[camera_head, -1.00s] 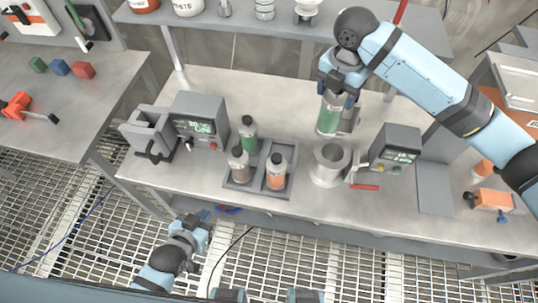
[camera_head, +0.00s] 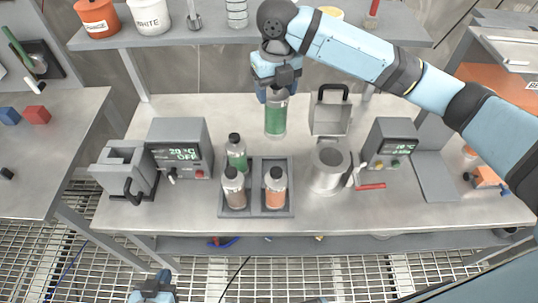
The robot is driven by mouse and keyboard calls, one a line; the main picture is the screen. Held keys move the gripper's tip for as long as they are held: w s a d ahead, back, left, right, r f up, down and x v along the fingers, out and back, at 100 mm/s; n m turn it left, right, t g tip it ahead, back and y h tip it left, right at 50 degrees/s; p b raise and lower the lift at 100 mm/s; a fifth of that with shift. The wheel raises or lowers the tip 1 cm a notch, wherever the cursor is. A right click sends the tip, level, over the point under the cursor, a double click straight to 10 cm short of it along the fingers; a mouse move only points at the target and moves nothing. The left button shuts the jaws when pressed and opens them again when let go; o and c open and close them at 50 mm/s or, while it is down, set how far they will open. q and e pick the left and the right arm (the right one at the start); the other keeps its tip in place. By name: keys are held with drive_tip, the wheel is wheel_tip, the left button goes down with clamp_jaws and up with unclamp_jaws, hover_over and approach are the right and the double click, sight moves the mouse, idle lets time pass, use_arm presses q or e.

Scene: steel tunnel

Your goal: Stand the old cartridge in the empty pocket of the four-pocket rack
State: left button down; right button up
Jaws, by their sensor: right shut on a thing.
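The cartridge (camera_head: 276,118), a clear cylinder with green contents, hangs upright from my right gripper (camera_head: 277,86), which is shut on its top. It is behind and above the grey four-pocket rack (camera_head: 255,212). The rack holds a green bottle (camera_head: 236,153) at back left, a brownish bottle (camera_head: 233,190) at front left and an orange bottle (camera_head: 275,188) at front right. The back right pocket (camera_head: 271,168) looks empty. My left gripper (camera_head: 155,288) is low at the bottom edge, in front of the bench and partly cut off; its jaws are unclear.
Left is another display unit (camera_head: 180,148) with a grey box (camera_head: 124,167). A shelf (camera_head: 200,30) runs behind.

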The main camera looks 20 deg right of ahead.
sight(276, 109)
wheel_tip(276, 109, down, 13)
drive_tip(key=shift+r+p, duration=0.2)
drive_tip(key=shift+p, duration=0.1)
drive_tip(key=shift+f, duration=2.8)
drive_tip(key=o, duration=1.5)
drive_tip(key=shift+c, duration=0.2)
wheel_tip(276, 109, up, 12)
drive_tip(key=shift+r+b, duration=0.1)
drive_tip(key=shift+b, duration=0.25)
